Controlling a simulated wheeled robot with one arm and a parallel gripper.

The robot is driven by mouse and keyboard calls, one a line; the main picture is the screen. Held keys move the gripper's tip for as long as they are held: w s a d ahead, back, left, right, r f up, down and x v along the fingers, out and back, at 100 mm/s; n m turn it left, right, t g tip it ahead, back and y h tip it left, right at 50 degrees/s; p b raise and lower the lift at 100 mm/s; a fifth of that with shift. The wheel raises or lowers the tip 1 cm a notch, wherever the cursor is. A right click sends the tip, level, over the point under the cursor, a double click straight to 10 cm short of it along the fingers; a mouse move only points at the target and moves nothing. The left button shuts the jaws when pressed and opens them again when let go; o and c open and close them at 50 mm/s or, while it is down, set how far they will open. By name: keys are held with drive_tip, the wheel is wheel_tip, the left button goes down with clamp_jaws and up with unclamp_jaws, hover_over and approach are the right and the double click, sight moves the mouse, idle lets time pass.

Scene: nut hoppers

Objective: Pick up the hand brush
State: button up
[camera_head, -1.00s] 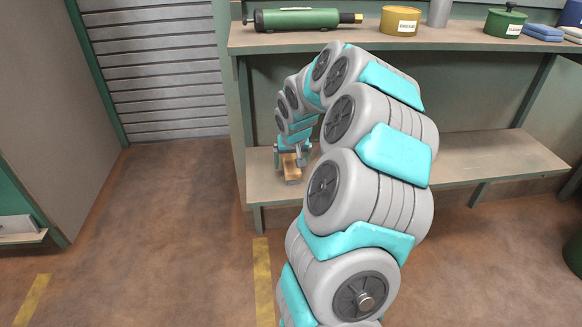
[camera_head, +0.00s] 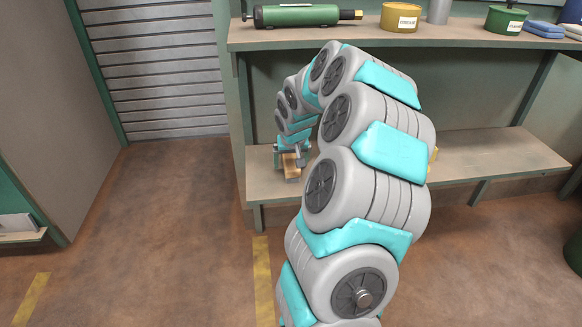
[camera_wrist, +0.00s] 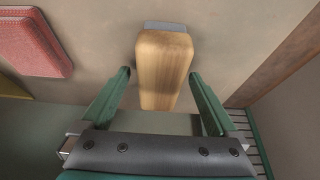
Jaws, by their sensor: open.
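The hand brush shows in the wrist view as a wooden block (camera_wrist: 162,62) with a grey strip at its far end. It lies on the lower shelf (camera_head: 475,160) of the bench. My gripper (camera_wrist: 160,77) is open, with one green finger on each side of the wood and a visible gap on both sides. In the head view my gripper (camera_head: 290,157) is over the left end of the lower shelf, and the wooden brush (camera_head: 292,173) shows just below it. Its far side is hidden by my gripper.
A red textured block (camera_wrist: 38,42) lies left of the brush in the wrist view. The upper shelf (camera_head: 350,36) holds a green cylinder tool (camera_head: 297,16), a yellow tin (camera_head: 399,17) and a green pot (camera_head: 506,19). Open floor lies to the left.

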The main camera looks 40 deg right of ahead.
idle(0.3)
clamp_jaws()
idle(0.6)
